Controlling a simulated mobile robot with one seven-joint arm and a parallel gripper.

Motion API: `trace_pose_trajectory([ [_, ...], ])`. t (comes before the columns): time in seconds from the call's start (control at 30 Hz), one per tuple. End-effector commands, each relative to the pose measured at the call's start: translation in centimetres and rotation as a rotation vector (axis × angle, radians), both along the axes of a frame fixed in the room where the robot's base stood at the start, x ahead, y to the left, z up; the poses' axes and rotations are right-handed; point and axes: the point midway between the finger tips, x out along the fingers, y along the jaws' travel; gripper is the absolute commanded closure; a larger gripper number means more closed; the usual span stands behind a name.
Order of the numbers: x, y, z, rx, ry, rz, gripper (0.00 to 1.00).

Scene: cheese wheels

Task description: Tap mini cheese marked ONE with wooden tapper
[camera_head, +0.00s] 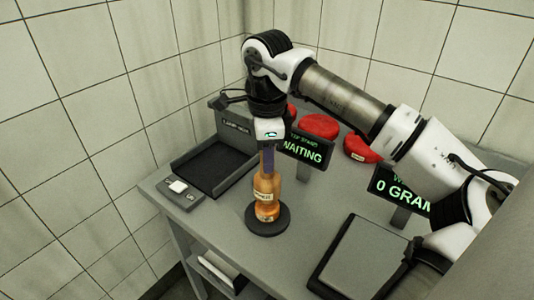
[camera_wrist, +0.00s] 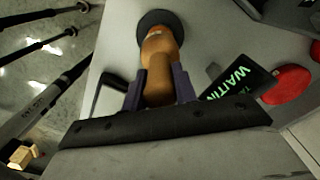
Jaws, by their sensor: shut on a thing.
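The wooden tapper (camera_head: 264,187) is an orange-brown turned piece with a pale label, upright over a round dark stand (camera_head: 282,222). My gripper (camera_head: 267,172) is shut on its upper part from above. In the wrist view the tapper (camera_wrist: 160,68) sits between my two dark fingers, with the stand's disc (camera_wrist: 172,18) at its far end. I cannot tell whether the tapper is clear of the stand. Red cheeses lie behind: one partly hidden by my arm (camera_head: 291,112), one in the middle (camera_head: 320,126), and one with a pale label (camera_head: 362,150). Their marks are unreadable.
A "WAITING" screen (camera_head: 303,151) stands close right of my gripper. A dark tray (camera_head: 214,168) and a small box with a white button (camera_head: 178,187) are at left. A scale plate (camera_head: 363,260) and a "0 GRAM" screen (camera_head: 401,190) are at right. The front table is clear.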

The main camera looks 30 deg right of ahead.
Motion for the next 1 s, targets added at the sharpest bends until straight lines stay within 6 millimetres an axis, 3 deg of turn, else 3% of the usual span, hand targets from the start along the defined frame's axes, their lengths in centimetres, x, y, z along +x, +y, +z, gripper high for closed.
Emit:
trace_pose_trajectory([
  [0.23,0.0,0.0,-3.6,0.000,0.000,0.000,1.00],
  [1.0,0.0,0.0,3.5,-0.001,-0.002,0.000,1.00],
])
